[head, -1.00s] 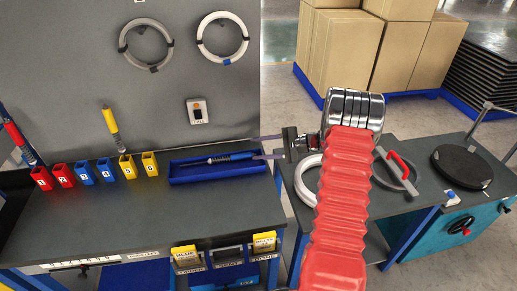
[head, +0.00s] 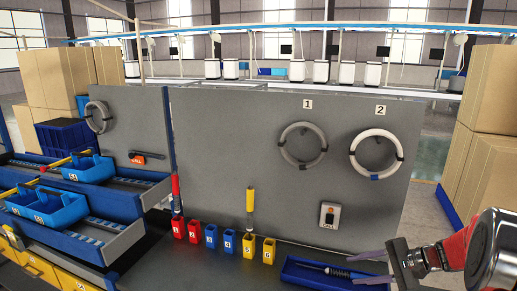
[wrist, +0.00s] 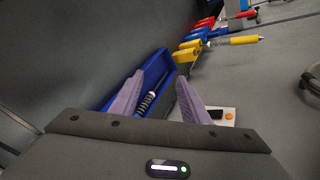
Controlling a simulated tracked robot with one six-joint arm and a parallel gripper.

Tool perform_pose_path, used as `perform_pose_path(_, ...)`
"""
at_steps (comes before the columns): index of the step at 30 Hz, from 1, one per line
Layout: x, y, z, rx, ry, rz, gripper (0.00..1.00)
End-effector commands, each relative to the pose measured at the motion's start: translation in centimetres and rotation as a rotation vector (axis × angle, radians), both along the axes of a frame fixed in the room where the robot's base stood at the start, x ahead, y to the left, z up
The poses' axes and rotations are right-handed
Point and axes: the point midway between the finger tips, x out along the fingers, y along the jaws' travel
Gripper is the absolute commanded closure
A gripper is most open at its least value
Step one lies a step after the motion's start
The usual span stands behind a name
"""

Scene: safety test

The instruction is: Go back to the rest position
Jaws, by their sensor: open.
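My gripper (head: 352,268) is at the lower right of the head view, pointing left, with its two pale purple fingers apart. In the wrist view my gripper (wrist: 159,79) has its fingers spread with nothing clamped between them. Beyond the fingers is a blue tray (wrist: 157,66) holding a dark tool with a coiled section (wrist: 146,103). In the head view the same blue tray (head: 300,273) and tool (head: 327,269) lie just left of the fingers. I cannot tell the exact height of the fingers above the tray.
Red, blue and yellow numbered holders (head: 228,241) stand in a row on the bench. A yellow tool (head: 250,202) stands upright there. A grey panel with two hung rings (head: 376,155) and a call button (head: 329,216) rises behind. Drawers with blue bins (head: 47,207) are at left.

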Motion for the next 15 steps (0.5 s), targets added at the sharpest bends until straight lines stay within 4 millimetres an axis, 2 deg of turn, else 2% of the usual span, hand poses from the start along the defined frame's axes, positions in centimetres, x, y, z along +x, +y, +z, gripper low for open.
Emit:
perform_pose_path(1,-0.5,1.1,0.9,-0.030,-0.002,0.027,0.58)
perform_pose_path(6,-2.7,4.1,2.9,-0.131,0.003,0.108,0.58)
perform_pose_path(15,-7.1,8.5,5.8,-0.317,-0.008,0.240,0.58)
